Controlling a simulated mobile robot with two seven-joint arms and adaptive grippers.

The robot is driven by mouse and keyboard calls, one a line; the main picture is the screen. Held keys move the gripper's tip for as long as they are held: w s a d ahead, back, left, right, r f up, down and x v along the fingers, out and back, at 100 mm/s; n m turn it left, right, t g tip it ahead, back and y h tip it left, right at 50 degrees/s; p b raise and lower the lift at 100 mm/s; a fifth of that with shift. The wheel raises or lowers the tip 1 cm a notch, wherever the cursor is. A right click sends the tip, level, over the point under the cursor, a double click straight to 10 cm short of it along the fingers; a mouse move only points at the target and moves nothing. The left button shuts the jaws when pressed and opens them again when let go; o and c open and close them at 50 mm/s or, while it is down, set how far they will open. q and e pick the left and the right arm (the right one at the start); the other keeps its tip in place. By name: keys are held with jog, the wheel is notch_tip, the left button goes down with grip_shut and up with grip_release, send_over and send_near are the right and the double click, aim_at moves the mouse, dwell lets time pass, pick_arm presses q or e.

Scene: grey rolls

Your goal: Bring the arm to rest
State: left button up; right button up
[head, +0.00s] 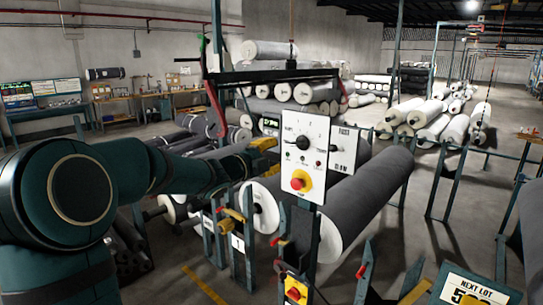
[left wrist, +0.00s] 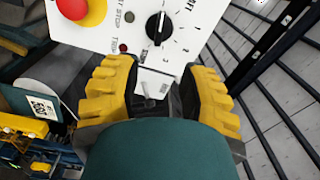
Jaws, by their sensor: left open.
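My left arm (head: 150,180) reaches in from the left. My left gripper (head: 264,147) has yellow fingers and is just left of a white control panel (head: 318,135) in the head view. In the left wrist view the gripper (left wrist: 160,85) is open, with its two ribbed yellow fingers apart. The panel's lower part (left wrist: 108,14) is ahead of them, with a black knob (left wrist: 157,27) and a red button (left wrist: 88,10) on a yellow base. A small pale plate with a grey part (left wrist: 152,88) shows between the fingers; I cannot tell whether they touch it. My right gripper is not in view.
A large grey roll (head: 370,195) lies on a stand behind the panel. A second red button on a yellow box (head: 296,290) is below it. More rolls (head: 305,92) are stacked behind. Green posts (head: 508,205) stand at the right.

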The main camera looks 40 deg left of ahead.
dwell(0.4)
pick_arm(q)
jog(key=d+f+n+g+b, duration=0.2)
jog(key=d+f+n, duration=0.3)
jog(key=f, duration=0.7)
jog(key=w+d+f+n+g+h+b, duration=0.1)
jog(key=d+f+n+g, duration=0.1)
jog(key=d+f, duration=0.65)
jog(key=d+f+n+g+b, duration=0.2)
jog(key=d+f+n, duration=0.15)
jog(key=f, duration=1.05)
jog(key=s+d+f+n+g+b, duration=0.1)
jog(key=s+d+f+n+g, duration=0.1)
jog(key=s+d+f, duration=0.3)
jog(key=s+d+f+n+g+h+b, duration=0.1)
jog(key=s+d+f+g, duration=0.1)
jog(key=f, duration=0.5)
jog(key=s+d+f+n+g+b, duration=0.1)
jog(key=s+d+f+n, duration=0.1)
jog(key=s+d+f, duration=0.3)
jog(key=s+d+f+n+g+b, duration=0.2)
jog(key=s+d+f+g, duration=0.3)
jog(key=s+f, duration=0.4)
jog(key=s+n, duration=0.1)
jog(key=s, duration=0.2)
jog(key=shift+f, duration=0.3)
jog(key=shift+w, duration=0.1)
